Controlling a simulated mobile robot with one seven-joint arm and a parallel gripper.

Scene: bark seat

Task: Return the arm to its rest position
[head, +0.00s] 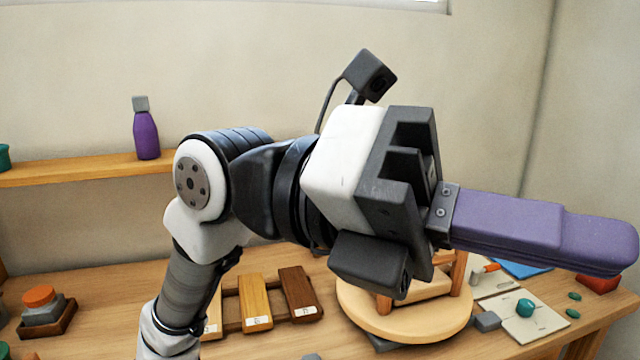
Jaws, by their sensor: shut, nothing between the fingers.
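My gripper (618,250) is at the right of the head view, raised in front of the workbench. Its long purple fingers point right and are pressed together, with nothing held between them. Its white and dark grey body is in the middle of the view, with a small dark camera-like block above it. My arm rises from the bottom left, bends at the white and black joint, and reaches right. The arm and gripper hide part of the bench and back wall.
Below my gripper, a round wooden turntable (362,318) bears a partly hidden wooden piece. Wood sample boards (257,302) lie left of it; a white card (535,318) with a teal knob lies right. A purple bottle (146,135) stands on the wall shelf (85,170). An orange-topped stack (42,305) sits bottom left.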

